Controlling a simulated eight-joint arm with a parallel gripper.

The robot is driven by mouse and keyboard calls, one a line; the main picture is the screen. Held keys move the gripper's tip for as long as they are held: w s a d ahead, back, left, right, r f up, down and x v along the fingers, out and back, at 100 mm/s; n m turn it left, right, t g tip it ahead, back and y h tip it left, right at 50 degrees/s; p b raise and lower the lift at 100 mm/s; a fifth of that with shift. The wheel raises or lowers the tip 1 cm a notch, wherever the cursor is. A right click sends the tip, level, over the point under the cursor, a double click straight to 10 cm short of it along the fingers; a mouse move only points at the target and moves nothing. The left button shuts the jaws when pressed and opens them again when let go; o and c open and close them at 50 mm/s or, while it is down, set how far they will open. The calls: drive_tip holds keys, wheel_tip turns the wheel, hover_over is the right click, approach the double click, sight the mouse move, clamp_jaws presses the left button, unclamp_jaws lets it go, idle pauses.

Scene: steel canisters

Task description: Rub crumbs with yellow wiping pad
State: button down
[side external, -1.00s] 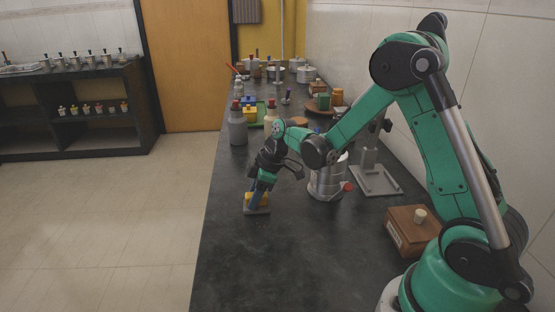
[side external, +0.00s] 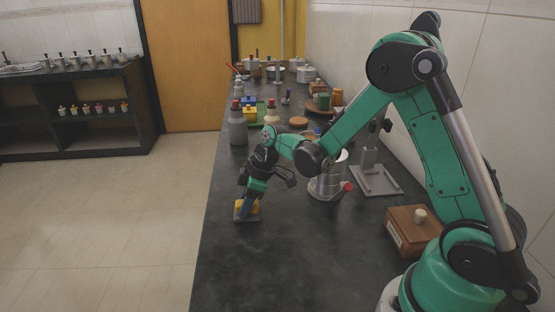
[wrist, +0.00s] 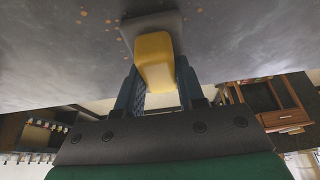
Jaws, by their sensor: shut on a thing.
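The yellow wiping pad (side external: 241,209) has a yellow grip block on a flat grey base. My gripper (side external: 249,206) is shut on its yellow block, near the left edge of the dark counter. In the wrist view, the yellow block (wrist: 154,62) sits between my two blue fingers, with the grey base (wrist: 150,27) against or just above the counter; I cannot tell which. Small orange-brown crumbs (wrist: 108,21) lie scattered on the counter around the base in the wrist view. The crumbs are too small to make out in the side view.
A steel canister (side external: 326,186) stands right of my gripper, with a grey stand (side external: 375,180) beyond it. A wooden box (side external: 412,230) with a pale knob is at the right. Grey bottles (side external: 237,127) stand farther back. The counter's front area (side external: 290,260) is clear.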

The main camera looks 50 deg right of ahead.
sight(261, 213)
drive_tip(key=shift+s+d, duration=1.65)
drive_tip(key=shift+d, duration=0.05)
drive_tip(key=shift+s, duration=0.25)
drive_tip(key=shift+s+a, duration=0.55)
drive_tip(key=shift+a, duration=0.05)
drive_tip(key=shift+w+a, duration=2.65)
wheel_tip(261, 213, up, 8)
drive_tip(key=s+a+r, duration=0.7)
drive_tip(key=r, duration=0.5)
drive_tip(key=f, duration=1.9)
drive_tip(key=shift+s+a+f, duration=0.2)
drive_tip(key=shift+f, duration=0.15)
